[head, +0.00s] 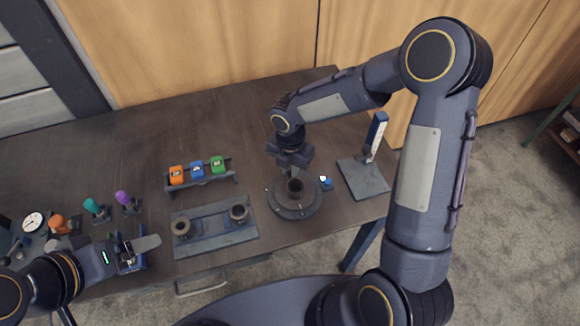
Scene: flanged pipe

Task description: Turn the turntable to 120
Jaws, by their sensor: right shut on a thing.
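The turntable (292,209) is a round dark grey disc on the right part of the table. A short dark pipe (295,187) with an open top stands upright at its middle. My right gripper (293,172) points down at the pipe's far rim and is shut on it; the fingertips are partly hidden. A small blue and white piece (326,182) sits at the turntable's right edge. I cannot read any angle marks. My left gripper (133,257) is low at the left, near a grey paddle-like piece (146,244); its jaws are unclear.
A grey fixture plate (214,238) with two round flanged pieces lies left of the turntable. Behind it is a rack with orange, blue and green blocks (197,170). A stand with a blue upright (377,133) is at the right. Coloured knobs and a gauge (32,221) crowd the left.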

